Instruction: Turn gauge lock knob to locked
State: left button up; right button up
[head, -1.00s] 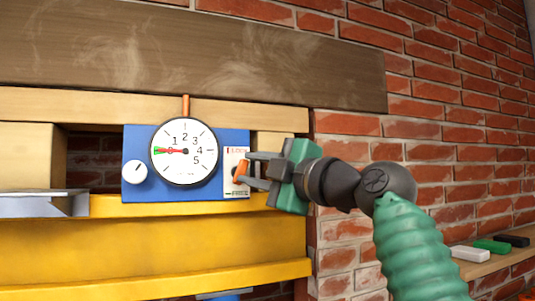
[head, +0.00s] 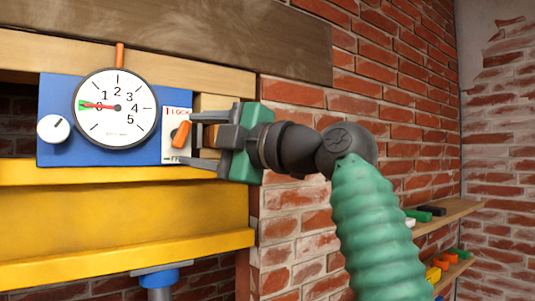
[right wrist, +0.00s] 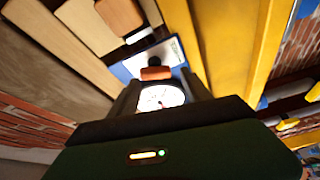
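The gauge lock knob (head: 181,134) is a small orange bar on a white label plate (head: 174,151), tilted with its upper end to the right. Red lettering reading LOCK is above it, and partly hidden green lettering is below. My right gripper (head: 193,140) is open just right of the knob, one finger above its level and one below, not clamped on it. In the right wrist view the orange knob (right wrist: 155,73) shows between the spread fingers. The round gauge (head: 117,107) has a red needle pointing left near 0. My left gripper is not in view.
The blue panel (head: 55,97) also carries a white round knob (head: 53,128). A yellow beam (head: 120,225) runs below and wooden boards above. A brick wall (head: 300,240) is at the right, with shelves (head: 455,213) of small coloured blocks.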

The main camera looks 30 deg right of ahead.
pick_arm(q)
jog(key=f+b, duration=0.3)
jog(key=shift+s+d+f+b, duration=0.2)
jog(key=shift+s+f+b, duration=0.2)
pick_arm(e)
jog(key=v, duration=1.5)
jog(key=shift+s+r, duration=0.2)
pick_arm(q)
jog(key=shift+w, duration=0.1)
pick_arm(e)
jog(key=shift+w+d, duration=0.1)
jog(key=shift+d, duration=0.05)
jog(key=shift+f, duration=0.1)
